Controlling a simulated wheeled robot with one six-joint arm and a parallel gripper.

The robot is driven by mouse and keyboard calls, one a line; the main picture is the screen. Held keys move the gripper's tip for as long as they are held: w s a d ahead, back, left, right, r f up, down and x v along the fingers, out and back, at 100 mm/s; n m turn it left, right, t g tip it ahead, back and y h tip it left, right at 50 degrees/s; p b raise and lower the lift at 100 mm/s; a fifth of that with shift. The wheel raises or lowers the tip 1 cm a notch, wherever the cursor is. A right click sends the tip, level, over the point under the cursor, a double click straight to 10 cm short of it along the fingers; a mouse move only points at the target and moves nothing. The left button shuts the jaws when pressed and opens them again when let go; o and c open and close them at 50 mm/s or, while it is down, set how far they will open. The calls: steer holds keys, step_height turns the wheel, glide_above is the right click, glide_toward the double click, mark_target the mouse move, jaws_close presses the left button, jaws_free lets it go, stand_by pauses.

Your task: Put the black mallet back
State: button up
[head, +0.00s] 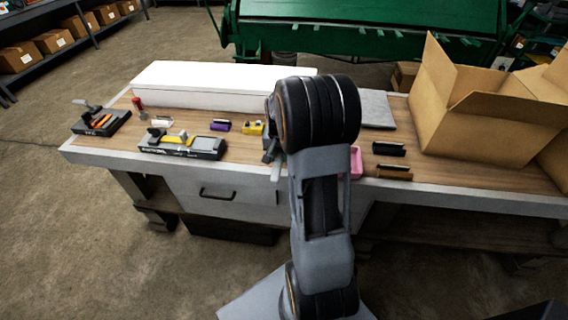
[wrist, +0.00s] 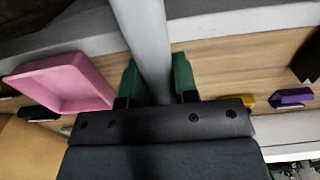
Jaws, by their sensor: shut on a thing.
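My gripper (wrist: 158,82) is shut on a grey shaft (wrist: 146,30), with a green finger pad on each side of it. The shaft runs up out of the wrist view, so its head is hidden. No black mallet head shows clearly, and I cannot confirm the shaft is the mallet's handle. In the head view my arm hides most of the gripper. A grey bar (head: 277,171) shows beside the arm, over the bench's front edge. A black holder (head: 100,122) with orange pieces stands at the bench's left end. A longer black and grey holder (head: 182,145) with a yellow piece lies nearer the middle.
The wooden bench (head: 125,133) carries a purple block (head: 220,126), a yellow block (head: 252,127), a red-topped object (head: 138,103) and a long white box (head: 200,78). Right of my arm are a pink tray (head: 356,162), a black piece (head: 388,148), a brown piece (head: 393,172) and an open cardboard box (head: 470,125).

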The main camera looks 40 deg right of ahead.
steer(key=shift+s+d+f, duration=0.1)
steer(key=shift+d+f, duration=0.25)
steer(key=shift+f, duration=0.05)
steer(key=shift+s+d+f, duration=0.1)
steer(key=shift+d+f, duration=0.1)
steer(key=shift+f, duration=0.8)
steer(key=shift+d+f, duration=0.15)
steer(key=shift+f, duration=0.85)
steer(key=o, duration=0.9)
steer(key=shift+f, duration=0.1)
